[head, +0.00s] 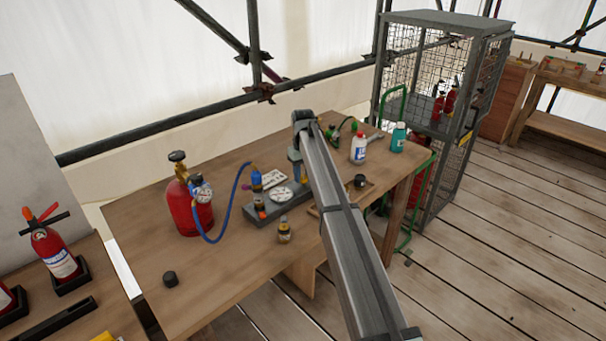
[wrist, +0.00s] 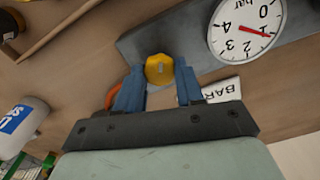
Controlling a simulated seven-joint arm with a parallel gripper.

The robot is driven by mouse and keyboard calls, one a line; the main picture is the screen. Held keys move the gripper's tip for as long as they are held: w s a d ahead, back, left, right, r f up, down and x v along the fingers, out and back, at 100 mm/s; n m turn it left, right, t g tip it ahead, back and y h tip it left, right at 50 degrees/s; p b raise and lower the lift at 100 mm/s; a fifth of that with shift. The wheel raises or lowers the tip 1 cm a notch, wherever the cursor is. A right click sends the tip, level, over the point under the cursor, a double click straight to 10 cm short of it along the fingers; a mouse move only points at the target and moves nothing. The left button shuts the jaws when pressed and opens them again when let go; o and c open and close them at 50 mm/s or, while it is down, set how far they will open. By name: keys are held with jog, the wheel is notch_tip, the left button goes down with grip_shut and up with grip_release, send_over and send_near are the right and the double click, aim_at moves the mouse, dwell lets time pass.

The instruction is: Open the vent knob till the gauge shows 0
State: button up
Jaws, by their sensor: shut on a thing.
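The yellow vent knob (wrist: 158,66) sits at the edge of a grey base in the wrist view. My gripper (wrist: 160,80) has its two blue fingers on either side of the knob, shut on it. The white gauge (wrist: 232,14) is beside the knob, at the upper right. Its red needle points away from the 0, toward the 1 side of the dial. In the head view a white dial (head: 282,194) lies on the grey base (head: 262,212). My arm hides part of the base there, and my gripper (head: 297,172) is at its far end.
A red cylinder (head: 187,212) with its own gauge and a blue hose (head: 230,214) stands left on the workbench (head: 190,285). A small bottle (head: 284,233) stands before the base. A white bottle (head: 358,149) and teal bottle (head: 398,138) stand right.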

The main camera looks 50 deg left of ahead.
aim_at(303, 177)
dwell(0.4)
jog(key=o, duration=1)
jog(key=shift+o, duration=0.2)
jog(key=shift+r, duration=0.1)
notch_tip(303, 177, up, 14)
jog(key=shift+f, duration=0.2)
